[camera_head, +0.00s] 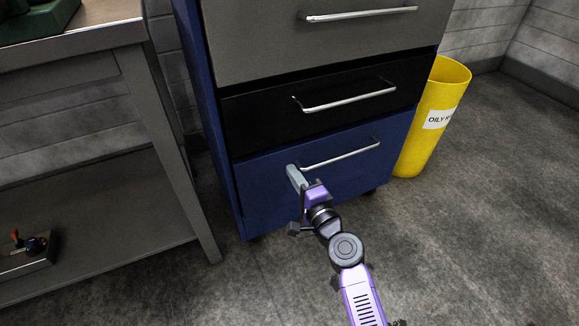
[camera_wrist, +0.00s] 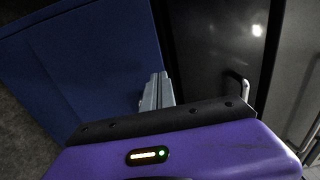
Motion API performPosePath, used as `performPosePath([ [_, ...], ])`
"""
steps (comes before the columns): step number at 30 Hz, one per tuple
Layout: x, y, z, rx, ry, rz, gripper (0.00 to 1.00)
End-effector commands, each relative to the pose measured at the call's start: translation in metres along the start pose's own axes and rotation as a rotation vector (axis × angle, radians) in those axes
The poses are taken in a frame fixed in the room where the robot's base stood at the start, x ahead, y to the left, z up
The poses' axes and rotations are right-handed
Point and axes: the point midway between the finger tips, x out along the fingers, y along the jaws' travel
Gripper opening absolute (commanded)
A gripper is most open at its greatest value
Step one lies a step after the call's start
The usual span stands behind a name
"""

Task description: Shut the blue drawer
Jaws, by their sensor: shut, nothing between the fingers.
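The blue drawer (camera_head: 262,180) is the lowest drawer of the cabinet, with a silver bar handle (camera_head: 341,154). Its front looks flush or nearly flush with the cabinet; I cannot tell whether a small gap remains. My gripper (camera_head: 294,174) is shut and empty, with its fingertips at the upper part of the blue front, left of the handle. In the wrist view the blue front (camera_wrist: 92,62) fills the left side, and my shut fingers (camera_wrist: 157,90) point at it near its edge with the black drawer. Whether they touch it is unclear.
The black drawer (camera_head: 325,105) and grey drawer (camera_head: 330,40) sit above, both with bar handles. A yellow bin (camera_head: 432,118) stands right of the cabinet. A metal workbench (camera_head: 165,130) stands at the left. The floor in front is clear.

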Motion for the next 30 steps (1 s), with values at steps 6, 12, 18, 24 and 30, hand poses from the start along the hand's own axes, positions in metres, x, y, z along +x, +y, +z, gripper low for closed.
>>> performPosePath([
  [6,-0.035,-0.002,-0.001,0.0,0.003,0.001,0.0],
  [12,-0.066,0.0,-0.001,-0.001,0.002,0.001,0.0],
  [18,-0.079,-0.001,-0.001,-0.001,0.002,0.0,0.0],
  [24,-0.08,-0.001,-0.001,-0.002,0.001,-0.001,0.0],
  [30,-0.081,-0.015,-0.016,-0.13,0.062,-0.014,0.0],
])
